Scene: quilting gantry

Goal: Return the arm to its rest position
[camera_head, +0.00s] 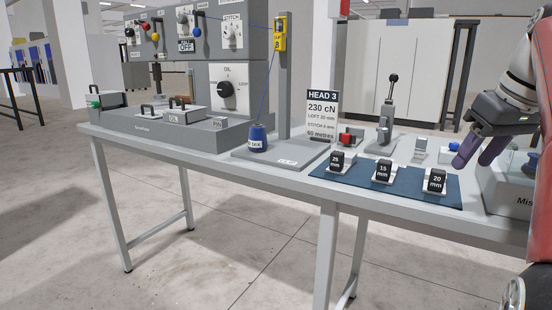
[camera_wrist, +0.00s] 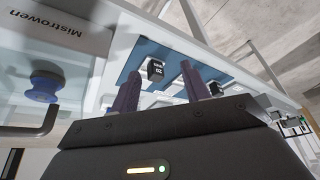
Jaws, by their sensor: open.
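My gripper (camera_head: 474,158) is at the right of the head view, raised over the right end of the grey table (camera_head: 270,175). Its two purple fingers are apart, with nothing between them. They point down and to the left. The wrist view shows the same open fingers of my gripper (camera_wrist: 161,72), with a blue mat (camera_wrist: 140,52) and a black-and-white block (camera_wrist: 156,69) beyond them. My arm (camera_head: 520,85) comes in from the right edge, and its upper part is cut off.
Blocks marked 25 mm (camera_head: 337,162), 15 mm (camera_head: 383,172) and 20 mm (camera_head: 434,182) stand on the blue mat (camera_head: 405,190). A clear-topped case (camera_head: 510,200) with a blue knob (camera_wrist: 46,83) is close to my gripper. A lever press (camera_head: 386,125) stands behind the mat.

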